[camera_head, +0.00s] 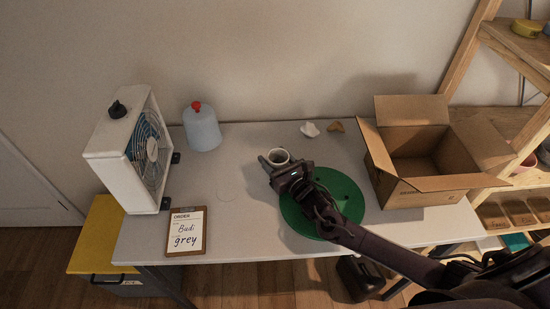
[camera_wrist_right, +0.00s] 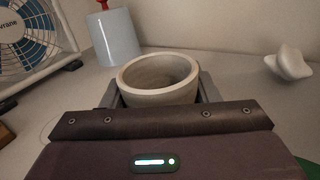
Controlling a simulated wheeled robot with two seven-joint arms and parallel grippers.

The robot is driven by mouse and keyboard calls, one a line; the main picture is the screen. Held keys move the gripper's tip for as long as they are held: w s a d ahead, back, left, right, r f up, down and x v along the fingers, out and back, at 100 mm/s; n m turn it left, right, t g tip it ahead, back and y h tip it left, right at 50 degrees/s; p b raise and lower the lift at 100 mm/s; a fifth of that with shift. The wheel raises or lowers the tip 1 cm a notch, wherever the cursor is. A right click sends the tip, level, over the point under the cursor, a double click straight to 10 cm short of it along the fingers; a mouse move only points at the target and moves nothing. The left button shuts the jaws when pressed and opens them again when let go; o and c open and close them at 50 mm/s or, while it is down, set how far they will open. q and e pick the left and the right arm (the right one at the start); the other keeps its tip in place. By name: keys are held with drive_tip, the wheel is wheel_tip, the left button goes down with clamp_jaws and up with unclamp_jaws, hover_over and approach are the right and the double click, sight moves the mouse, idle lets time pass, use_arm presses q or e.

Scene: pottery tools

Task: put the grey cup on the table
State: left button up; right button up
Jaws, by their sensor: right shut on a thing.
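The grey cup (camera_head: 278,156) is at the tip of my right gripper (camera_head: 276,162), at the back left edge of the green round mat (camera_head: 345,190). In the right wrist view the cup (camera_wrist_right: 158,76) stands upright with its open mouth up, between the fingers of the right gripper (camera_wrist_right: 158,98), which is shut on it. The white table (camera_head: 230,180) lies under it. I cannot tell whether the cup's base touches the table. My left gripper is not in view.
A white box fan (camera_head: 112,160) stands at the left, with a clipboard order card (camera_head: 186,231) reading "Budi" and "grey" near the front. A grey jar with a red knob (camera_head: 202,130) stands behind. An open cardboard box (camera_head: 430,187) is at the right. The table's middle left is clear.

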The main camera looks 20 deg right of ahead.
drive_tip(key=shift+f, duration=0.15)
drive_tip(key=o, duration=1.1)
drive_tip(key=shift+r, duration=0.2)
drive_tip(key=shift+s+d+f, duration=0.1)
drive_tip(key=shift+s, duration=0.3)
drive_tip(key=v, duration=1.1)
drive_tip(key=shift+s+b, duration=0.15)
drive_tip(key=shift+b, duration=0.25)
